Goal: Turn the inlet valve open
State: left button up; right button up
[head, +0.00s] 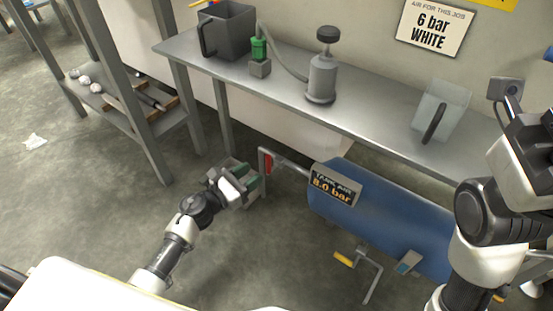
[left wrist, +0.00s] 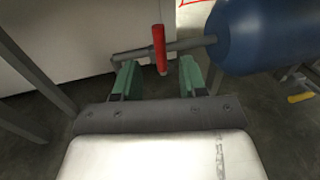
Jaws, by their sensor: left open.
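The inlet valve's red lever (head: 268,164) stands upright on the grey pipe at the left end of the blue tank (head: 385,215). In the left wrist view the red lever (left wrist: 159,48) crosses the pipe, a little left of the tank. My left gripper (head: 247,182) is open, with green fingers pointing at the valve. In the left wrist view its two fingers (left wrist: 158,77) stand either side of the lever's lower end, and nothing is gripped. I cannot tell whether a finger touches the pipe. My right arm shows at the right edge; its fingertips are not visible.
A grey bench (head: 375,122) runs above the tank, with a dark bin (head: 228,35), a grey canister (head: 321,80) and a clear jug (head: 440,108). A yellow-handled part (head: 344,259) sits below the tank, by its leg. The floor left of the tank is mostly clear.

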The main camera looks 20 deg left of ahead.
aim_at(273, 169)
pick_arm(q)
jog(key=b+x, duration=0.2)
jog(key=x, duration=0.6)
jog(key=shift+w+d, duration=0.2)
jog(key=shift+w, duration=0.05)
grip_shut()
